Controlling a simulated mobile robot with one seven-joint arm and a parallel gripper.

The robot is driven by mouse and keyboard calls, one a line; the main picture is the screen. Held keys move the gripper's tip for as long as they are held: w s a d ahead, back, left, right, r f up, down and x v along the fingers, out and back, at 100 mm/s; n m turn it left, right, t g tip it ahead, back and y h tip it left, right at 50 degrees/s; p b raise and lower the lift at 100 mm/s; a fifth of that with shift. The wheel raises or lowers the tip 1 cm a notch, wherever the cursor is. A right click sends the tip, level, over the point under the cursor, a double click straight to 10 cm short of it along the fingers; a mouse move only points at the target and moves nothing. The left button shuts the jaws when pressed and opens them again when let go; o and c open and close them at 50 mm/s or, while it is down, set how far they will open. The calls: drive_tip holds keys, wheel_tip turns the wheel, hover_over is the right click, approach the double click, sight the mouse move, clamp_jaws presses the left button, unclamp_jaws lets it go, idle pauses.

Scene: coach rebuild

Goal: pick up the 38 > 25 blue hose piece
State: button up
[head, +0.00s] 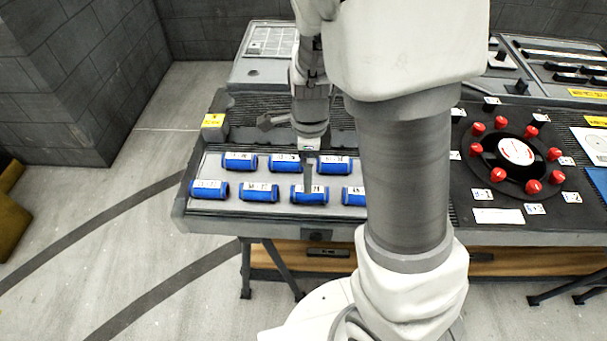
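Several blue hose pieces with white labels lie in two rows on a light tray (232,207) on the bench. The back row shows a left piece (240,162), a middle piece (285,164) and a right piece (335,166). The front row shows pieces at far left (209,190), left of middle (259,193), below my gripper (310,197), and one (354,197) partly hidden by my arm. The labels are too small to read, so I cannot tell which is 38 > 25. My gripper (308,178) points down over the front-row piece; contact and finger opening are unclear.
Right of my arm, a black round holder (486,160) carries several red knobs around a white disc (515,151). A yellow tag (213,121) stands at the tray's back left corner. My arm hides the bench's middle.

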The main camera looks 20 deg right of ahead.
wheel_tip(320, 180, down, 4)
drive_tip(key=shift+f+b, duration=0.15)
drive_tip(key=shift+b, duration=0.2)
drive_tip(key=f, duration=0.1)
drive_tip(key=f+b, duration=0.1)
drive_tip(key=f, duration=0.3)
drive_tip(key=shift+w+d+f, duration=0.1)
drive_tip(key=shift+w+d, duration=0.15)
drive_tip(key=shift+d, duration=0.05)
clamp_jaws()
